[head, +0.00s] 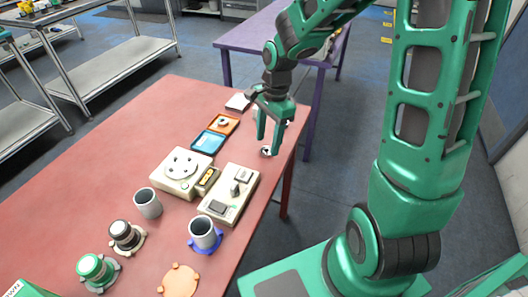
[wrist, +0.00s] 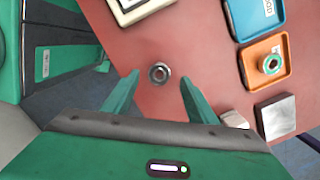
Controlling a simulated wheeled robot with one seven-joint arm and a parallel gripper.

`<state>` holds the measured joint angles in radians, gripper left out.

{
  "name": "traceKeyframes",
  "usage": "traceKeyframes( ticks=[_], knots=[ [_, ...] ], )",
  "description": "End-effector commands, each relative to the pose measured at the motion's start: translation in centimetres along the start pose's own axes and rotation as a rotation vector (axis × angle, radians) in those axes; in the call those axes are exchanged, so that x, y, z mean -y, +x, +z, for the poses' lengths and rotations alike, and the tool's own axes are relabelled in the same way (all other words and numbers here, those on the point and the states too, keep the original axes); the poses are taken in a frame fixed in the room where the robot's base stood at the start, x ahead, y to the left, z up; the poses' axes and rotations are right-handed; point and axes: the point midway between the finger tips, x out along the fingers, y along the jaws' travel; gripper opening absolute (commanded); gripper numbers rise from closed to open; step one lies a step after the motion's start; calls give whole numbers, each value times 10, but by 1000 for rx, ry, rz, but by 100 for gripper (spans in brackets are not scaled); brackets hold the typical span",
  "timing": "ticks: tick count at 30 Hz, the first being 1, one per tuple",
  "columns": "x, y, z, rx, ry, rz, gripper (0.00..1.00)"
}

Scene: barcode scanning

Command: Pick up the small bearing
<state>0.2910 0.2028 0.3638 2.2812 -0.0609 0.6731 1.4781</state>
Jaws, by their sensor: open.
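The small bearing (wrist: 159,73) is a dark metal ring with a hole in its middle, lying on the red table. In the wrist view it sits between the two open green fingers of my gripper (wrist: 159,90), touching neither. In the head view the bearing (head: 266,151) lies near the right edge of the table, just below the fingertips of my gripper (head: 265,146). The gripper points down, open and empty.
An orange tray (wrist: 285,52) holds a ring-shaped part, beside a blue tray (wrist: 262,22). A grey block (wrist: 275,115) and a small pale object (wrist: 235,119) lie nearby. A beige switch box (head: 247,202) and a beige round-topped device (head: 160,181) stand nearer on the table.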

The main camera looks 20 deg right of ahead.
Motion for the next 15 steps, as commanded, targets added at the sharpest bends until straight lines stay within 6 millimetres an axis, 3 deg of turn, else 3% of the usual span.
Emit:
traceKeyframes(
  ticks=[6,14,15],
  knots=[
    [-1,23,0,0,-1,1,52],
    [0,24,0,0,0,0,52],
    [0,24,0,0,0,0,43]
  ],
)
